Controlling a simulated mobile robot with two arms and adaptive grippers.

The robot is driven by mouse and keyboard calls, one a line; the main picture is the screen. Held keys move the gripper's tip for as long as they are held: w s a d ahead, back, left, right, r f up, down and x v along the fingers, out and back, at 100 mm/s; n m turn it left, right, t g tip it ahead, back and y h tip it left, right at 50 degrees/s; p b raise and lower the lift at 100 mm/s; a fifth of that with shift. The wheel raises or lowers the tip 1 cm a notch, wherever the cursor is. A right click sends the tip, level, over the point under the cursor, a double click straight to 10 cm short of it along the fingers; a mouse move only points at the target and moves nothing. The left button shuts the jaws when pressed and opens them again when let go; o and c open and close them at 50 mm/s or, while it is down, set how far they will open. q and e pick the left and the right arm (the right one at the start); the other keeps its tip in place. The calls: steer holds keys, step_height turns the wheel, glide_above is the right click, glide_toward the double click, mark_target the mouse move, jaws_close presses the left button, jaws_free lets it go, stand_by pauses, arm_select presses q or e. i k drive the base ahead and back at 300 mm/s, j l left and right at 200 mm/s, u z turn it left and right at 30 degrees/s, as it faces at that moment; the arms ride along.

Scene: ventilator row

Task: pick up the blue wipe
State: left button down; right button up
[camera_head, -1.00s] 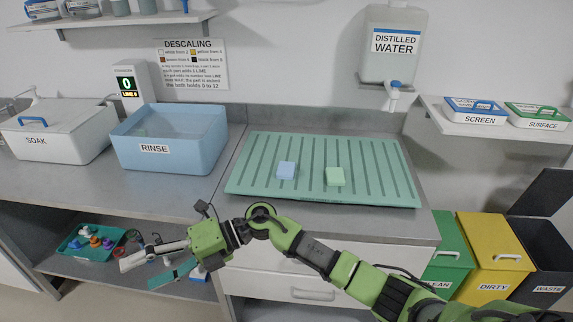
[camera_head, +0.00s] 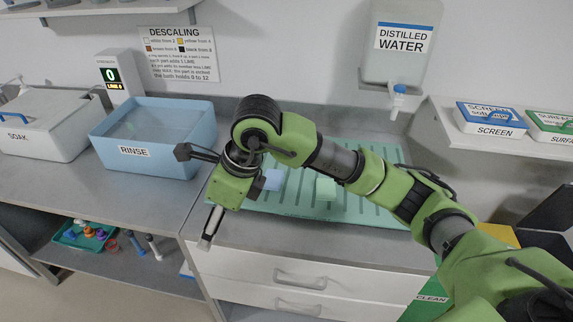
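The blue wipe (camera_head: 273,181) lies on the green ribbed drying mat (camera_head: 378,214), partly hidden behind my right arm and wrist. A pale green wipe (camera_head: 325,190) lies to its right on the same mat. My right gripper (camera_head: 209,230) is left of and nearer than the blue wipe, over the front edge of the counter. It points downward, apart from the wipe. Only one pale finger shows clearly, so its opening is hidden. My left gripper is not in view.
The blue rinse tub (camera_head: 150,170) stands left of the mat, with the white soak box (camera_head: 40,135) beyond it. The distilled water tank (camera_head: 393,65) hangs above the mat. A drawer (camera_head: 300,275) sits below the counter.

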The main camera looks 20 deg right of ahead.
mark_target(275, 177)
steer(key=i+l, duration=0.15)
steer(key=l, duration=0.15)
steer(key=i+l, duration=0.1)
steer(key=l, duration=0.2)
steer(key=i+l, duration=0.15)
steer(key=l, duration=0.15)
steer(key=i+l, duration=0.15)
steer(key=l, duration=0.2)
